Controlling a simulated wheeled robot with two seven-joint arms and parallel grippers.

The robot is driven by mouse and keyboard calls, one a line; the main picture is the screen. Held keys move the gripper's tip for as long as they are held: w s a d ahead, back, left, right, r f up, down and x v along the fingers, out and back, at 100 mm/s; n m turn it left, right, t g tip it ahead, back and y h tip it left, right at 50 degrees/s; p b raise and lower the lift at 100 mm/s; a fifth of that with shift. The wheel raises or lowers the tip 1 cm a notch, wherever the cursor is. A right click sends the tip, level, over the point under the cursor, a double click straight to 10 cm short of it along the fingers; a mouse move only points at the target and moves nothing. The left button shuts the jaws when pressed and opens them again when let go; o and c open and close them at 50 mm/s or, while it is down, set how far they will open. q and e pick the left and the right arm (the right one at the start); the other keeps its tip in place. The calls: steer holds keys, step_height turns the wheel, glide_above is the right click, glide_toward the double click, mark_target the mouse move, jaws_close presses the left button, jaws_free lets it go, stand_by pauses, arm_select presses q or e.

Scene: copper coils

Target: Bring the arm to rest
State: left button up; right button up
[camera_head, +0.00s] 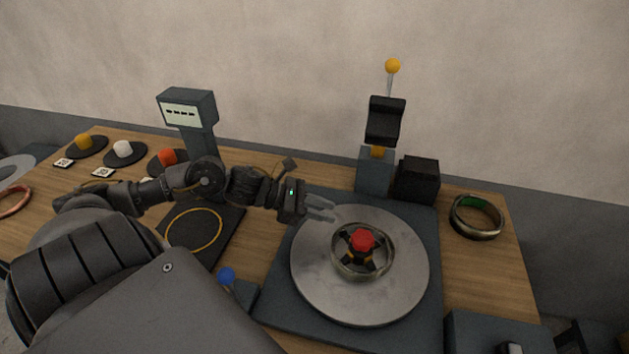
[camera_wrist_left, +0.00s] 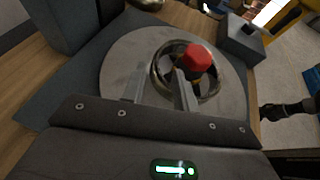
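My left arm comes in from the left in the head view. Its gripper (camera_head: 321,208) is open and empty, with a gap between the fingers, over the left rim of a round metal disc (camera_head: 400,290). A metal ring (camera_head: 335,263) lies on the disc around a dark hub with a red knob (camera_head: 362,239). In the left wrist view the left gripper's fingers (camera_wrist_left: 162,88) are apart, with the ring (camera_wrist_left: 158,82) and red knob (camera_wrist_left: 197,60) beyond them. A dark jointed part (camera_wrist_left: 285,108) at that view's right may be my right gripper; its fingers cannot be made out.
A grey post with a display (camera_head: 187,110) stands behind my left arm. A lever with a yellow ball (camera_head: 392,66) and a black box (camera_head: 418,180) stand behind the disc. A green-lined ring (camera_head: 476,218) lies right. A blue knob (camera_head: 226,275) is near the front.

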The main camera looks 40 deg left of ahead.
arm_select(q)
steer(key=shift+v, duration=1.35)
steer(key=shift+w, duration=0.1)
